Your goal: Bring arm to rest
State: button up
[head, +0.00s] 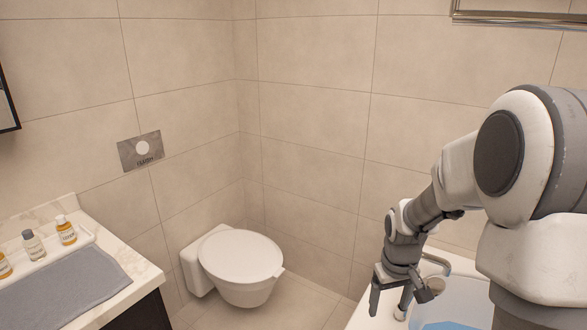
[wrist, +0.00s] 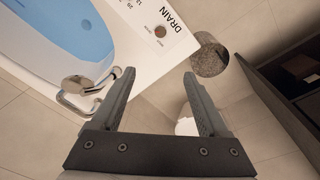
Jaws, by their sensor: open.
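My gripper (head: 388,300) hangs at the end of my bent arm at the lower right of the head view, pointing down by the rim of a white tub (head: 366,318). In the wrist view my gripper (wrist: 159,75) has its two dark fingers spread wide apart with nothing between them. Beyond the fingertips are the tub's white rim (wrist: 138,52), marked "DRAIN", and a small round button (wrist: 160,31). The fingertips appear apart from the rim; the exact gap is unclear.
A metal faucet (wrist: 75,88) is left of the fingers, and a round speckled object (wrist: 208,55) is right. A dark cabinet (wrist: 290,85) stands farther right. A closed toilet (head: 240,260) and a counter (head: 125,270) with small bottles are left of my arm.

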jog(key=s+a+r+t+p, duration=0.2)
jog(key=s+a+r+p, duration=0.1)
jog(key=s+r, duration=0.6)
jog(key=s+a+r+m+t+p, duration=0.1)
jog(key=s+a+r+p, duration=0.3)
jog(key=s+r, duration=0.6)
notch_tip(320, 180, up, 8)
jog(key=shift+a+r+m+t+y+p, duration=0.2)
jog(key=shift+a+m+t+y+p, duration=0.1)
jog(key=shift+t+p, duration=0.4)
jog(key=c, duration=0.4)
jog(key=shift+d, duration=0.2)
jog(key=shift+c, duration=0.2)
